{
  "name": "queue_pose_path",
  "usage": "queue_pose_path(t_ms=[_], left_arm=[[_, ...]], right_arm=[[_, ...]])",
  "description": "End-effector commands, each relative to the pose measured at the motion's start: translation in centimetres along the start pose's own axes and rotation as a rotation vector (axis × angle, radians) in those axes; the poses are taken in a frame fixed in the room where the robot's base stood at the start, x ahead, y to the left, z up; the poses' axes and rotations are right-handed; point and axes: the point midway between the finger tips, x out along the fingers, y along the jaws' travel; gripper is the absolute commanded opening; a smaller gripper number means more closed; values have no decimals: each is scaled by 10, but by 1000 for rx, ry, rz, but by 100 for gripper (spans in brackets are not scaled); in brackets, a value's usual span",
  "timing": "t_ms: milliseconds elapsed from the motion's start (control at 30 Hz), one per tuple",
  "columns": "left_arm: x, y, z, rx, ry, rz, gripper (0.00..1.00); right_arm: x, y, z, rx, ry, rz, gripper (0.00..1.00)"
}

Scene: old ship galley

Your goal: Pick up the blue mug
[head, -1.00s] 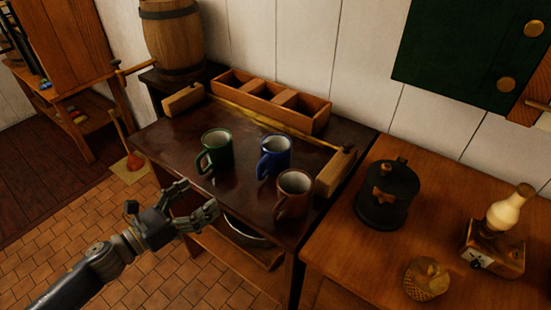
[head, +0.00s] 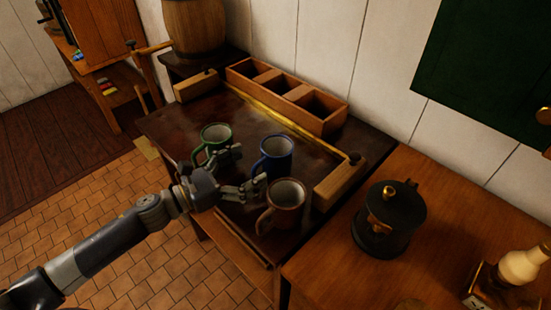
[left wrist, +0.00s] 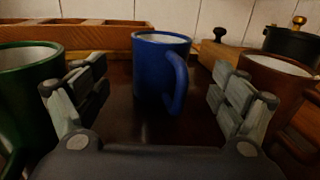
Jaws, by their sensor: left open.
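The blue mug (head: 277,157) stands upright on the dark table (head: 165,122), between a green mug (head: 216,134) on its left and a brown mug (head: 287,192) in front of it. My left gripper (head: 243,172) is open and empty, just short of the blue mug. In the left wrist view the blue mug (left wrist: 160,70) stands ahead between the two open fingers (left wrist: 158,100), its handle turned toward me and to the right. The fingers do not appear to touch it. The green mug (left wrist: 28,90) and the brown mug (left wrist: 275,85) flank the fingers. My right gripper is out of view.
A wooden compartment box (head: 290,95) stands at the table's back. A wooden block (head: 340,183) lies along the right edge. A black pot (head: 390,215) stands on the wooden counter (head: 320,265) at right. A barrel (head: 193,27) is at the back left.

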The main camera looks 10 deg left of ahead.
Motion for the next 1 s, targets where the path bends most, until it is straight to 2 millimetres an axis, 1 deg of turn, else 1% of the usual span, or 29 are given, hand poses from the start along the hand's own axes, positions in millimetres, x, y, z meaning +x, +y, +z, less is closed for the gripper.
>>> queue_pose_path(t_ms=[33,100,200,367,533,633,767,967,1000], left_arm=[[8,1,3,0,-2,2,89],[16,1,2,0,-2,2,89],[23,0,1,1,-1,1,89],[34,0,1,-1,-1,1,89],[60,-1,0,-1,-2,1,89],[72,0,-2,-1,-1,2,89],[78,0,-4,-1,1,2,89],[78,-1,-4,0,1,2,89],[78,-1,-4,0,1,2,80]], right_arm=[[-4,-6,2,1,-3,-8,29],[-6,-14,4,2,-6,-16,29],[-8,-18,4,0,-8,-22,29],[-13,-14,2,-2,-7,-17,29],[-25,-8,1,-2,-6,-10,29],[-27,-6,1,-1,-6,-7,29],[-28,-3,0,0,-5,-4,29],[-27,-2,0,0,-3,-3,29],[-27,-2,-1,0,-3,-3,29]])
